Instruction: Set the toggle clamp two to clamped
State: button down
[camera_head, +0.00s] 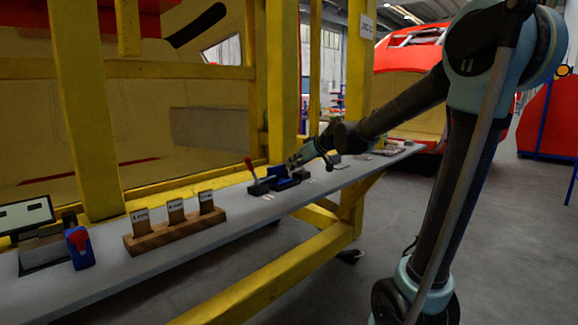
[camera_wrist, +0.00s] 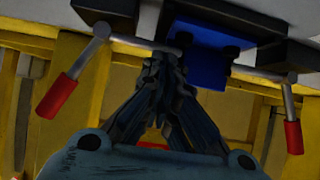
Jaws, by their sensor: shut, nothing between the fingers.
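In the wrist view, a toggle clamp with a red-tipped handle (camera_wrist: 57,95) is at the left. A second red-tipped clamp handle (camera_wrist: 293,136) is at the right. A blue block (camera_wrist: 202,50) lies between their dark bases. No readable label shows which clamp is number two. My gripper (camera_wrist: 168,56) is shut and empty, its fingertips near the block's left edge, between the two handles and apart from both red grips. In the head view, one red handle (camera_head: 249,163) stands up left of my gripper (camera_head: 294,161). The other handle cannot be made out there.
The clamps are on a long grey shelf (camera_head: 195,245) along a yellow frame (camera_head: 85,110). A wooden holder (camera_head: 175,237) with three labelled cards stands left of them. Further left are a blue and red item (camera_head: 80,248) and a small screen (camera_head: 27,215). Floor at right is clear.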

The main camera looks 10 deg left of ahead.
dwell(0.5)
jog(key=shift+s+d+r, duration=0.1)
jog(key=shift+r, duration=0.6)
jog(key=w+r+v, duration=0.1)
jog(key=v, duration=1)
jog(key=shift+s+r, duration=0.25)
jog(key=shift+r, duration=0.1)
jog(key=s+d+f+m+g+h, duration=0.2)
jog(key=s+d+f+m+h, duration=0.2)
jog(key=s+d+f, duration=0.7)
jog(key=s+d+f+m+g+h, duration=0.2)
jog(key=s+d+f+m+h, duration=0.3)
jog(key=s+d+f, duration=0.7)
jog(key=s+f+m, duration=0.1)
jog(key=s+f, duration=0.4)
jog(key=f, duration=0.3)
jog(key=shift+s+d+m, duration=0.25)
jog(key=shift+d+m, duration=0.05)
